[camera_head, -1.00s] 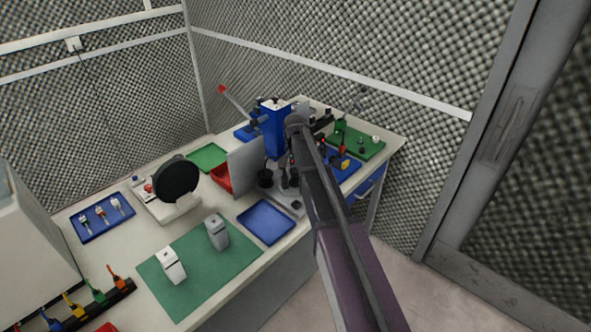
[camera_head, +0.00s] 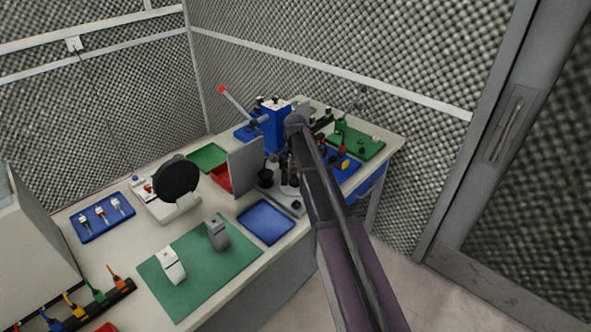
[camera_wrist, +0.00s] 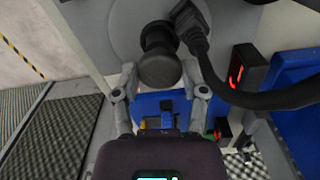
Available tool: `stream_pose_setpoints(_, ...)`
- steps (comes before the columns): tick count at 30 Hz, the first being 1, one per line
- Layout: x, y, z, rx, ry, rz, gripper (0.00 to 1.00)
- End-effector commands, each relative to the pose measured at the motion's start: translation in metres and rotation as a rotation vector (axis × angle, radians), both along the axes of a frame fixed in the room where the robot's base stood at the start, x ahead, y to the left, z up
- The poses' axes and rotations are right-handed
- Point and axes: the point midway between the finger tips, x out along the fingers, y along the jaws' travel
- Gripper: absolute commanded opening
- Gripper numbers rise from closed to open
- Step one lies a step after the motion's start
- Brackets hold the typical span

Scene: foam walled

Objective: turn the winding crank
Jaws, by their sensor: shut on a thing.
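In the wrist view, a black round knob (camera_wrist: 159,62), which looks like the handle of the winding crank, sits between the two grey fingers of my gripper (camera_wrist: 160,78). My gripper is shut on it, one finger on each side. Behind the knob is a grey round plate (camera_wrist: 125,30). In the head view, my arm covers most of the crank and gripper. An upright grey panel (camera_head: 245,166) and a small black cup-like part (camera_head: 265,178) show just left of my arm there.
A black cable plug (camera_wrist: 192,35) and its thick cable lie close right of the knob. A blue press (camera_head: 274,127) with a red-tipped lever (camera_head: 222,89) stands behind. A blue tray (camera_head: 265,221) and a green mat (camera_head: 190,268) lie in front. Open floor is at right.

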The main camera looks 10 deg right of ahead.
Motion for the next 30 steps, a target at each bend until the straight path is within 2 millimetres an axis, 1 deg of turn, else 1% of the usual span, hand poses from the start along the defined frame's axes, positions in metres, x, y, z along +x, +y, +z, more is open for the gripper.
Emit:
stream_pose_setpoints(1,0.0033,-0.0006,0.0,-0.001,-0.006,-0.024,0.08)
stream_pose_setpoints(30,0.003,-0.0009,-0.0001,0.0,-0.007,-0.509,0.08)
